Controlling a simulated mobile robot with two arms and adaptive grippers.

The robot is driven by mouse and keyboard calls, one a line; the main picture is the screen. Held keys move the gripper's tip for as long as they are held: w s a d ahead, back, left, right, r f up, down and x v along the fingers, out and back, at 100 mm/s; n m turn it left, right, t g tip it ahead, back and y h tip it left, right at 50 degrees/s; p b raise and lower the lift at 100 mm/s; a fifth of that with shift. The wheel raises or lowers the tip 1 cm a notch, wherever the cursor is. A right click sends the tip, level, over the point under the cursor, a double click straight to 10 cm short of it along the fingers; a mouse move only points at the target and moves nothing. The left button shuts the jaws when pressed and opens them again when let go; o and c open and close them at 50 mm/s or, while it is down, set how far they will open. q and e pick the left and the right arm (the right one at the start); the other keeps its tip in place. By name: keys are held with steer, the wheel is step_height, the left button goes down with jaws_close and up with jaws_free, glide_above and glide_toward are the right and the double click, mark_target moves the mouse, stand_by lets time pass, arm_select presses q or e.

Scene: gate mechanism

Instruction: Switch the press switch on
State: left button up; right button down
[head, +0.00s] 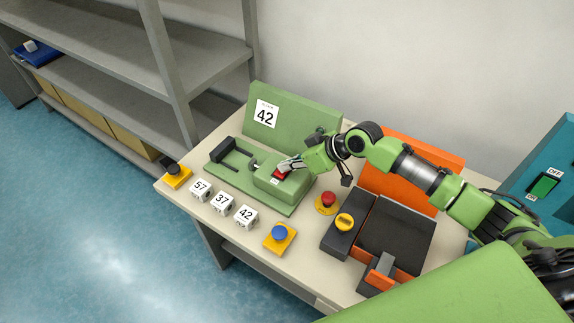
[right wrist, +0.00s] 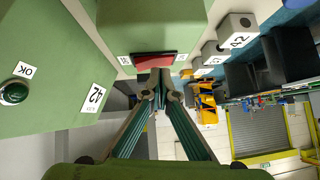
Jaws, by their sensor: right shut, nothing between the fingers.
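The press switch is a red rocker (head: 282,174) on the raised block of the green press (head: 287,203). In the right wrist view the red switch (right wrist: 148,60) lies flat on the block's green face, with a small label at each end. My right gripper (head: 288,166) is shut and empty, its fingertips right at the switch and covering part of it in the head view. In the right wrist view the closed fingertips (right wrist: 160,80) meet at the switch's edge; whether they touch it cannot be told. My left gripper is not in view.
Number cubes (head: 222,203) stand in front of the press. A red button (head: 327,200), a blue button (head: 279,232) and a black and orange device (head: 395,235) are nearby. A teal box (head: 545,170) with a green switch stands right. The press's back panel (head: 300,119) rises behind.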

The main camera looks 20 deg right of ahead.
steer(key=r+p, duration=0.4)
steer(key=shift+s+a+r, duration=0.15)
steer(key=shift+a+r, duration=0.1)
steer(key=shift+r, duration=0.05)
steer(key=shift+s+d+b, duration=0.45)
steer(key=shift+s+b, duration=0.15)
arm_select(q)
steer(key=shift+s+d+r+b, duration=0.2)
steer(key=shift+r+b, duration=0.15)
steer(key=shift+b, duration=0.15)
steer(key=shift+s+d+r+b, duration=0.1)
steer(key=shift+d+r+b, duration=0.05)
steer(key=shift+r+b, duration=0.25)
arm_select(e)
steer(key=s+a+v, duration=0.1)
steer(key=v, duration=0.7)
steer(key=shift+r, duration=0.2)
steer(key=shift+a, duration=0.1)
